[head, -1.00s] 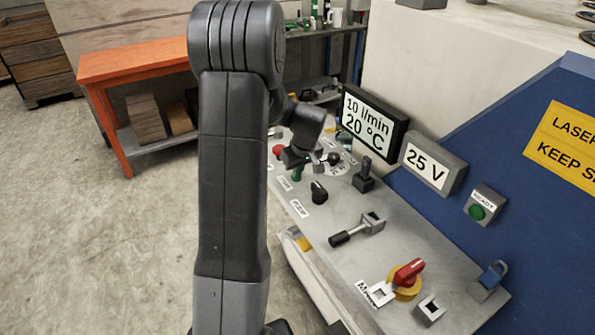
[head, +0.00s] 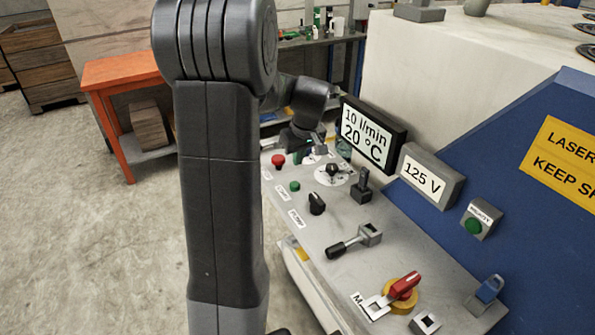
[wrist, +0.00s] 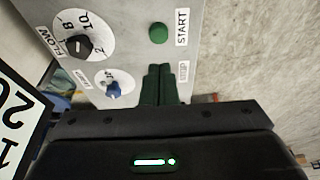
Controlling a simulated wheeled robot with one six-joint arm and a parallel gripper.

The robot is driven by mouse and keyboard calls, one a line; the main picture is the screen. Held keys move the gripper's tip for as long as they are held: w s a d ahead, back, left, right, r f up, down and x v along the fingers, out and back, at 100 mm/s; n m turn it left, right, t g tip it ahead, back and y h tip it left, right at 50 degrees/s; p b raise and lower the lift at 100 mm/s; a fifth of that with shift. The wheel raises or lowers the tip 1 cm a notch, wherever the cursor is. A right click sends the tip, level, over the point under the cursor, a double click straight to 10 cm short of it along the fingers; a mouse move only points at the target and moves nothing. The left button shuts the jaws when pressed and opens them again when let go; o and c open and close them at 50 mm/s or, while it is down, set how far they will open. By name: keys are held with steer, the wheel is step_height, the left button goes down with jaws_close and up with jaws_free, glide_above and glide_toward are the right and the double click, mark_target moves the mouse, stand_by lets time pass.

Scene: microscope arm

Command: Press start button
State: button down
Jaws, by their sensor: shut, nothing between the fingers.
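The green start button (wrist: 158,33) stands beside its START label in the wrist view. In the head view it is the small green button (head: 295,186) near the panel's front edge. My gripper (wrist: 160,70) is shut and empty, its dark green fingertips close together below the start button in the wrist view and apart from it in the picture. In the head view my gripper (head: 300,143) is at the panel's far end, beyond the start button; its fingertips are hard to make out.
A red button (head: 278,160) and black knob (head: 317,203) flank the start button. The flow dial (wrist: 78,46) and a blue-pointer dial (wrist: 113,87) lie close by. The display (head: 372,134) stands behind. The voltage display (head: 427,176) reads 125 V. A lever (head: 355,241) lies nearer.

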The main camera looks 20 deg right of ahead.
steer(key=v, duration=0.3)
steer(key=shift+s+d+r, duration=0.1)
steer(key=shift+r, duration=0.15)
steer(key=shift+f, duration=0.1)
